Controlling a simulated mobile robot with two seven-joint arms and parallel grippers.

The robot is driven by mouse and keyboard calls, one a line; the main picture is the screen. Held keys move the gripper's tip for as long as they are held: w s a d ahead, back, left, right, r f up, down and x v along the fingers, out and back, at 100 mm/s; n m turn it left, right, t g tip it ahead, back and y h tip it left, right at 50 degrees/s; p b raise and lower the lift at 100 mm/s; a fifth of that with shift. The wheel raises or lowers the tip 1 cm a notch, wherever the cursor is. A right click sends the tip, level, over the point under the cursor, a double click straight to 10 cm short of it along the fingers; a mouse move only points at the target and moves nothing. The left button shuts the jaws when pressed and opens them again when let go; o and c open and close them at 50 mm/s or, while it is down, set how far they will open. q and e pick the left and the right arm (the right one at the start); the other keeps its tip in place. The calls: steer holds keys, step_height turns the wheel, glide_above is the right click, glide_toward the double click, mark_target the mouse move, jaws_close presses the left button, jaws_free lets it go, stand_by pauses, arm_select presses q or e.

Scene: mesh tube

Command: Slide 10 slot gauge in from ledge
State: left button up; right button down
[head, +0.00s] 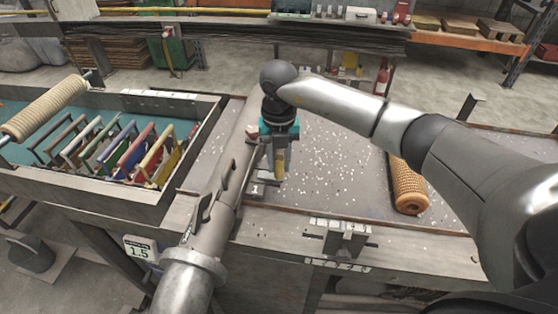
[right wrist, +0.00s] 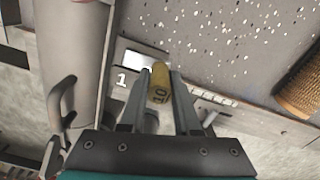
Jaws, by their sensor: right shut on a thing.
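The 10 slot gauge has a yellow grip marked "10" (right wrist: 159,90), which sits between the fingers of my right gripper (right wrist: 162,75). My right gripper (head: 280,168) is shut on it, pointing down beside the grey tube (head: 228,180). The yellow grip (head: 281,162) also shows in the head view. The gauge's lower part is hard to make out. A small metal plate marked "1" (right wrist: 122,80) lies just left of the fingers in the wrist view. I cannot tell whether the gauge touches it. My left gripper is not in view.
A tray at the left (head: 205,125) holds several coloured frames and a ribbed roll (head: 45,108). An orange mesh tube (head: 407,185) lies on the speckled table (head: 335,165) at the right. A metal fixture (head: 342,236) stands at the front edge. A "1.5" sign (head: 140,248) hangs at front left.

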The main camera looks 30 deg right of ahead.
steer(key=shift+w+a+b, duration=0.5)
steer(key=shift+w+a, duration=0.45)
steer(key=shift+a, duration=0.3)
stand_by(1.2)
steer(key=c, duration=0.5)
jaws_free()
steer(key=shift+c, duration=0.2)
